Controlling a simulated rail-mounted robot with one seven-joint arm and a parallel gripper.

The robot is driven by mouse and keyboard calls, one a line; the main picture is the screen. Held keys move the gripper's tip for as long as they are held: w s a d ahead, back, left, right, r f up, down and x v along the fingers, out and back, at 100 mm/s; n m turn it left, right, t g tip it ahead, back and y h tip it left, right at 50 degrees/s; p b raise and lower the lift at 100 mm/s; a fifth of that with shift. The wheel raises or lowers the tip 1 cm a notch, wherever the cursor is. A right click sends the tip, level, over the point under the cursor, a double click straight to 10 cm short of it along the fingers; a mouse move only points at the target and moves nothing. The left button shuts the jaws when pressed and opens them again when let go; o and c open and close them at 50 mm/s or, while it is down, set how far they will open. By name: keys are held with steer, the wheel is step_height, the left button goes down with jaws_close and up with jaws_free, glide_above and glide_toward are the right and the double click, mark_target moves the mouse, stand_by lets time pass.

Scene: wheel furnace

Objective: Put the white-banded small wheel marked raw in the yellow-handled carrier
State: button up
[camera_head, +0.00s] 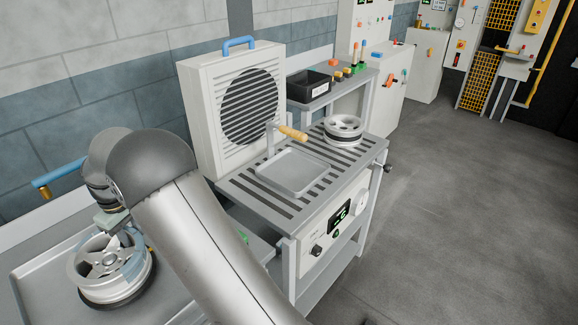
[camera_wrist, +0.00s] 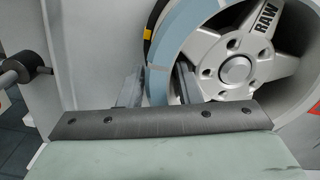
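A silver spoked wheel (camera_head: 108,258) is at the lower left in the head view, over the grey tray. The wrist view shows it close up (camera_wrist: 232,68), with RAW on a spoke. Its rim shows a light blue stretch and a small yellow mark; I cannot make out a white band. My gripper (camera_wrist: 158,88) has one finger on each side of the rim; whether they press on it I cannot tell. In the head view my arm partly covers the gripper. The carrier (camera_head: 292,170), a flat pan with a yellowish handle (camera_head: 291,132), sits empty on the slatted top.
Another silver wheel (camera_head: 343,128) lies on the slatted bench (camera_head: 250,200) behind the carrier. A white housing with a round grille (camera_head: 215,115) stands at its back left. A black bin (camera_head: 308,86) is on a shelf behind. The floor at right is clear.

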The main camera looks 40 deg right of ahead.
jaws_close()
steer(key=shift+r, duration=0.15)
steer(key=shift+r+p, duration=2.3)
steer(key=shift+r, duration=1.2)
